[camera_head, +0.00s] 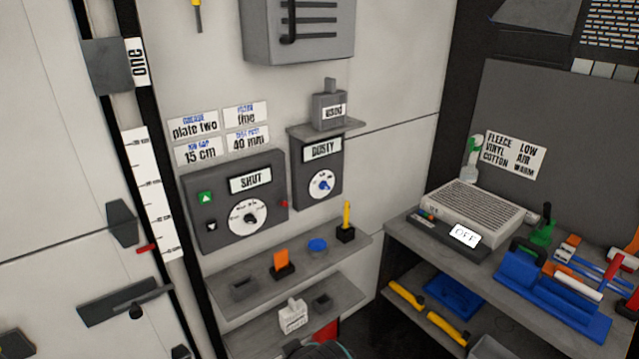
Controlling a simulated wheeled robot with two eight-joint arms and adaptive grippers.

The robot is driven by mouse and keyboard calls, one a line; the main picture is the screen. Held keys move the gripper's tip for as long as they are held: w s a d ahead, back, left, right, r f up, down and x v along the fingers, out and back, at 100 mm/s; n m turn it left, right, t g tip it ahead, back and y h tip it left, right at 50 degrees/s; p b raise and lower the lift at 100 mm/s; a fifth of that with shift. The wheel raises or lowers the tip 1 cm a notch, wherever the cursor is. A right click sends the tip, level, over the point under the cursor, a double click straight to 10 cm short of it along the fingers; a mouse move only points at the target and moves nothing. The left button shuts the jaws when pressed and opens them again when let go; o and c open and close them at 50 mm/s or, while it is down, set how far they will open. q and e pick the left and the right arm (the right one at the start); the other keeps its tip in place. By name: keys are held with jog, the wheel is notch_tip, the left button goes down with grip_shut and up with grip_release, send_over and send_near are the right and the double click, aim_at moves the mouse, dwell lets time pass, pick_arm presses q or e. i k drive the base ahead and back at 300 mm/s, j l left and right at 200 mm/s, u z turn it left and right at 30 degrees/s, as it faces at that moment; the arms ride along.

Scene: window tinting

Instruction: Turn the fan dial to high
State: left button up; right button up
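Two wall boxes carry round dials. The grey box labelled DUSTY (300,180) has a white dial with a blue knob (322,183). The larger grey box labelled SHUT (220,190) has a white dial with a black knob (250,219), beside a green up button (206,198) and a dark down button. No readable word marks either dial as the fan's, and the dial markings are too small to read.
Grey shelves (225,306) with small items jut out below the boxes. A small tagged block (329,111) stands on a ledge above the DUSTY box.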

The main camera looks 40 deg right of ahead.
aim_at(322, 185)
jog(key=z, duration=1.25)
jog(key=i+z, duration=0.4)
jog(key=i, duration=0.5)
